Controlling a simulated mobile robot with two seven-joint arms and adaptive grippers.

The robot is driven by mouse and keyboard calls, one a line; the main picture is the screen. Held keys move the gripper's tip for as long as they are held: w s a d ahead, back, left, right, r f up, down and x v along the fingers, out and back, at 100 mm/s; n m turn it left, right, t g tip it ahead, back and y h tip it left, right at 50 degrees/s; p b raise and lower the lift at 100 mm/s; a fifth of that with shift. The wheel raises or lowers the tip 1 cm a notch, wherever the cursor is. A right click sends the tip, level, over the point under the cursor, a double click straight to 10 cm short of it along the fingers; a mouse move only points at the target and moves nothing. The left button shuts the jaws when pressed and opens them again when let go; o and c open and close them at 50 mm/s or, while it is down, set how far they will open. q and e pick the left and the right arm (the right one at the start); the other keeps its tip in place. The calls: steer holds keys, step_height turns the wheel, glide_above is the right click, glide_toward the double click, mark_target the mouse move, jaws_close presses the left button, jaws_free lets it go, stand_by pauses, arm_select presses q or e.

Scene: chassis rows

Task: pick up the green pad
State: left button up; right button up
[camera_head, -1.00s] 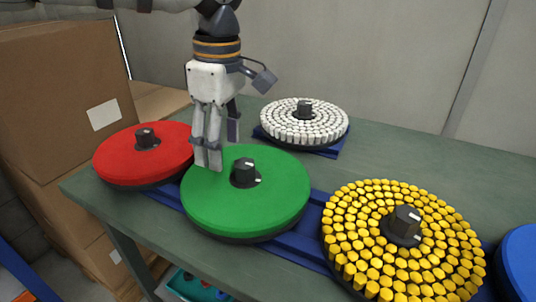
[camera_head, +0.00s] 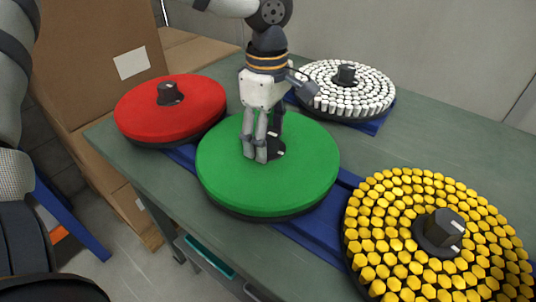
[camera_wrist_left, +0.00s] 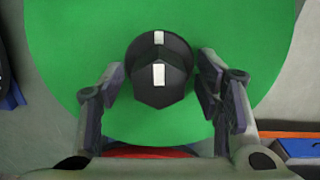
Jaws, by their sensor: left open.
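The green pad (camera_head: 290,185) is a round green disc with a black knob (camera_head: 275,146) at its centre. It sits on a blue rail on the table, between the red pad and the yellow-studded disc. My left gripper (camera_head: 261,152) points down over the pad's middle and partly hides the knob. In the left wrist view the gripper (camera_wrist_left: 160,85) is open, with one finger on each side of the knob (camera_wrist_left: 160,90) and green pad (camera_wrist_left: 75,30) beyond. A gap shows between each finger and the knob. My right gripper is not in view.
A red pad (camera_head: 205,100) lies to the left, a yellow-studded disc (camera_head: 380,235) to the right, and a white-studded disc (camera_head: 330,103) behind. Stacked cardboard boxes (camera_head: 85,75) stand at the left. Bare green-grey table (camera_head: 425,145) lies between the white and yellow discs.

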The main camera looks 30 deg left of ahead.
arm_select(q)
jaws_close()
steer(key=shift+r, duration=0.1)
steer(key=shift+w+r, duration=0.1)
